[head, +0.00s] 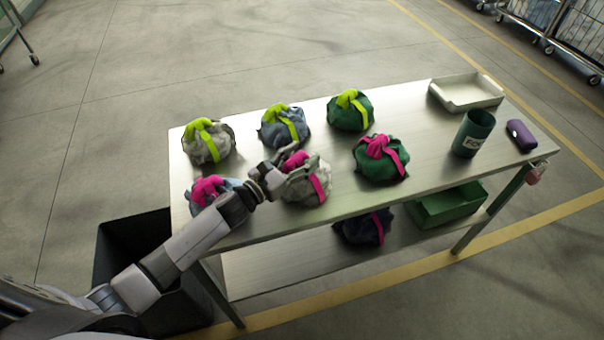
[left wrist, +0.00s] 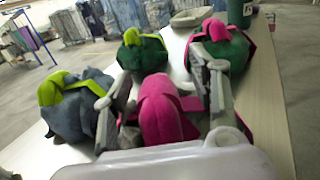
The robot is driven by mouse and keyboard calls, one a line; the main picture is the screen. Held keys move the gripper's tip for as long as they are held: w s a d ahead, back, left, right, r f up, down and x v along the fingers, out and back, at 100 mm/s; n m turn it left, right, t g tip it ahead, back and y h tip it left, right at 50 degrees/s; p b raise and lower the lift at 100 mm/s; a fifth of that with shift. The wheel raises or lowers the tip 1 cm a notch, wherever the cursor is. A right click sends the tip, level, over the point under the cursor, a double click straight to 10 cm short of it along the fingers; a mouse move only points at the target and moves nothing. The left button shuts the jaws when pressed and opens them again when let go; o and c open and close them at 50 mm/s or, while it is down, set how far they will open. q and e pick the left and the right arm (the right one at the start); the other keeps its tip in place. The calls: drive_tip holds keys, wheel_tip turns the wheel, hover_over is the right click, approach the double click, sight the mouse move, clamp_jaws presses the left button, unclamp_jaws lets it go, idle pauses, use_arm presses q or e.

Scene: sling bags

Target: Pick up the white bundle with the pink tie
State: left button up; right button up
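The white bundle with the pink tie (head: 309,188) sits in the front row of the metal table. It looks greyish white, with a pink strap and a pink knot on top. My left gripper (head: 285,158) is at its upper left side, over the knot. In the left wrist view the pink knot (left wrist: 163,112) stands between the two spread fingers of my left gripper (left wrist: 160,90). The fingers look open, one on each side of the knot. Most of the white cloth is hidden there. My right gripper is not in view.
A blue bundle with a pink tie (head: 207,190) is partly behind my left arm. A green pink-tied bundle (head: 381,160) stands to the right. Lime-tied bundles (head: 208,142) line the back. A white tray (head: 467,92), a green cup (head: 473,134) and a purple case (head: 521,135) are at right.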

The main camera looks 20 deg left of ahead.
use_arm(q)
drive_tip(key=shift+f, duration=0.15)
clamp_jaws()
idle(0.4)
drive_tip(key=shift+s, duration=0.1)
